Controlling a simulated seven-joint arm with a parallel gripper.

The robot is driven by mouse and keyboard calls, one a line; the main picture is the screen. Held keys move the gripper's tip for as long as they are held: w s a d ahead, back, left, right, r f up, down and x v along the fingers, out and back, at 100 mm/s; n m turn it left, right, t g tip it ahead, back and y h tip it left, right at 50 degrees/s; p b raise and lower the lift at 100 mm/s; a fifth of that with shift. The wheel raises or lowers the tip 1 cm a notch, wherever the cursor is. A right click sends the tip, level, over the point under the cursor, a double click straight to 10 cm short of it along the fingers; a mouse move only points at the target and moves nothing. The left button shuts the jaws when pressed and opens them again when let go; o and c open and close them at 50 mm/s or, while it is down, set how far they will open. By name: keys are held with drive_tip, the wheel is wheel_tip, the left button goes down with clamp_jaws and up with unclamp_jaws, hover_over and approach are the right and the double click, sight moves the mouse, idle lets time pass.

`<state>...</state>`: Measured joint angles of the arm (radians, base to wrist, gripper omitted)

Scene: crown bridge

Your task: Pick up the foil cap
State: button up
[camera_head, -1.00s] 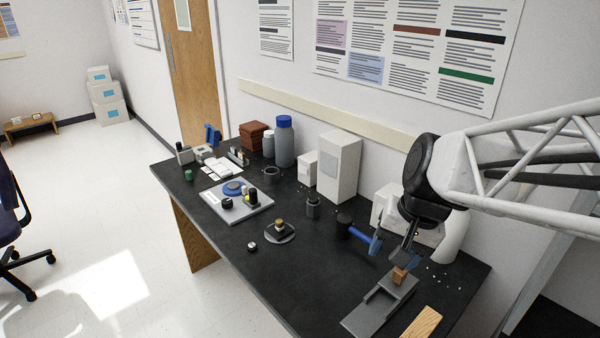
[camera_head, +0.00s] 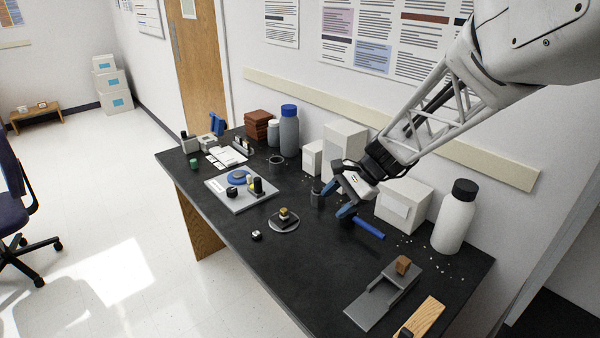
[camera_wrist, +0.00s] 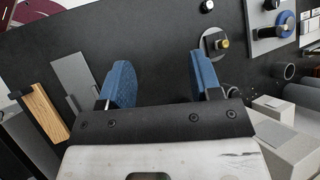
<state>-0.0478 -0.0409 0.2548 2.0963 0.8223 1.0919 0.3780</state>
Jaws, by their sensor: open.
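I cannot say for certain which thing is the foil cap. A small silvery piece with a dark part (camera_head: 256,236) lies alone on the black bench near its front edge, and it may be the cap; a similar small piece shows at the top of the wrist view (camera_wrist: 207,6). My gripper (camera_head: 338,200) is open above the bench, to the right of that piece. In the wrist view its two blue fingers (camera_wrist: 160,62) stand wide apart with only dark bench between them.
A round plate (camera_head: 273,227) holds a dark block with a gold top. A blue-handled tool (camera_head: 369,229) lies close to my gripper. A grey stand (camera_head: 370,308) bears a brown block (camera_head: 403,264). White boxes and a white bottle (camera_head: 456,220) line the back.

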drive_tip(key=w+a+f+m+y, duration=0.3)
drive_tip(key=w+a+f+m, duration=0.15)
drive_tip(key=w+f, duration=0.4)
drive_tip(key=m+t+y, duration=0.1)
drive_tip(key=m+y, duration=0.2)
drive_tip(key=m, duration=0.1)
approach(285, 209)
drive_tip(key=x, duration=0.2)
drive_tip(key=shift+s+a, duration=0.15)
drive_tip(key=shift+a, duration=0.2)
drive_tip(key=shift+r, duration=0.1)
drive_tip(key=shift+a, duration=0.1)
drive_tip(key=shift+a+f+h, duration=0.15)
drive_tip(key=shift+a+f, duration=0.1)
drive_tip(key=shift+a, duration=0.3)
drive_tip(key=shift+a+f+h, duration=0.15)
drive_tip(key=shift+a+f, duration=0.1)
drive_tip(key=shift+a, duration=0.3)
drive_tip(key=shift+a, duration=0.1)
drive_tip(key=shift+x, duration=2.5)
drive_tip(key=shift+c, duration=0.4)
